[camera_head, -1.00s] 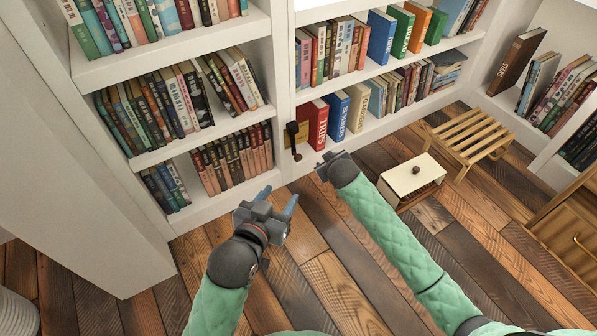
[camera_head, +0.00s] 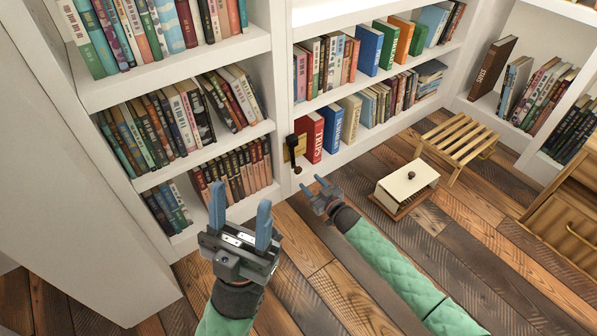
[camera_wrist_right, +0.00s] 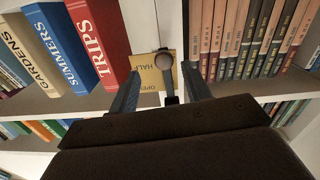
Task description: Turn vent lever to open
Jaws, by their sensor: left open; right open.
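The dark vent lever (camera_head: 292,148) is on the white upright between two bookcases and hangs down to a round knob. Its brass plate (camera_head: 301,145) is behind it. In the right wrist view the lever's knob (camera_wrist_right: 163,62) lies between the fingers, in front of the plate (camera_wrist_right: 146,74), where "HALF" and "OPEN" can be read. My right gripper (camera_head: 313,185) is open and empty, just below and right of the lever; it also shows in the right wrist view (camera_wrist_right: 160,80). I see no contact with the lever. My left gripper (camera_head: 240,215) is open and empty, fingers pointing up, left of the lever.
Red, blue and cream books (camera_head: 331,130) stand right of the lever; pink-spined books (camera_head: 240,170) stand left of it. A small white-topped box (camera_head: 408,181) and a slatted wooden stool (camera_head: 461,138) stand on the plank floor, right of my right gripper.

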